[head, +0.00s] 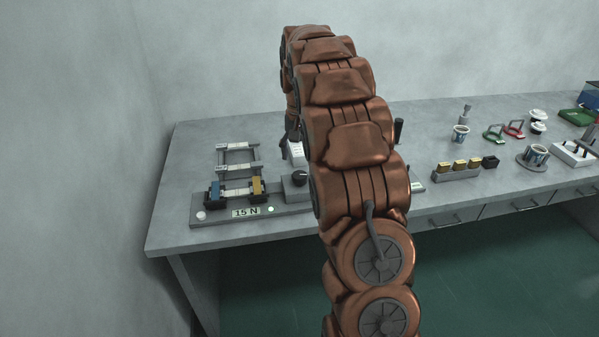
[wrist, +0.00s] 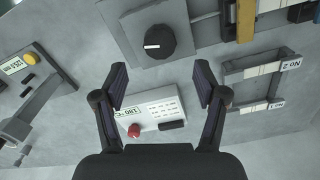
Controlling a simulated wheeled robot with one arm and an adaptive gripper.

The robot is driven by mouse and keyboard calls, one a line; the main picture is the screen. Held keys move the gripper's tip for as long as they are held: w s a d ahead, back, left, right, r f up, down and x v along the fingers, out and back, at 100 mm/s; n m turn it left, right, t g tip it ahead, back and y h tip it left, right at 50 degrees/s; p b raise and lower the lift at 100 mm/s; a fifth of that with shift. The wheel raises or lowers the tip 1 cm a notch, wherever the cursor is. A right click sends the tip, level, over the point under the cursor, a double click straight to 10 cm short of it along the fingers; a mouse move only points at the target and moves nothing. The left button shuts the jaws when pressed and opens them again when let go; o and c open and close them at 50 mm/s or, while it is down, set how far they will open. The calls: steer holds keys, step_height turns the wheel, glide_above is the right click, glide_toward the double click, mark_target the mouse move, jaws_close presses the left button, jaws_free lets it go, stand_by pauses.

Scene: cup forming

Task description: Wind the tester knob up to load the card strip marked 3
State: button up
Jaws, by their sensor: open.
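The tester (head: 222,217) stands at the left of the bench, and its plate reads "15 N". A pale card strip (head: 237,192) lies between its blue clamp and yellow clamp (head: 257,186); I cannot read its mark. The tester's black round knob (head: 299,178) shows in the wrist view (wrist: 158,42) with a white pointer line, beyond my fingertips. My gripper (wrist: 161,78) is open and empty, its fingers apart, with the knob ahead between their lines and not touched. In the head view my arm hides most of the gripper.
A white box (wrist: 152,112) with a red button lies below my fingers in the wrist view. A grey rack (wrist: 256,80) holds strips, one marked "NO 2". Another device with a lever (wrist: 30,110) is at left.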

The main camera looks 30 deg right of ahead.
mark_target(300, 175)
steer(key=shift+f, duration=0.8)
steer(key=shift+f+p, duration=0.75)
steer(key=shift+f, duration=2.4)
steer(key=c, duration=1.1)
steer(key=shift+c, duration=0.2)
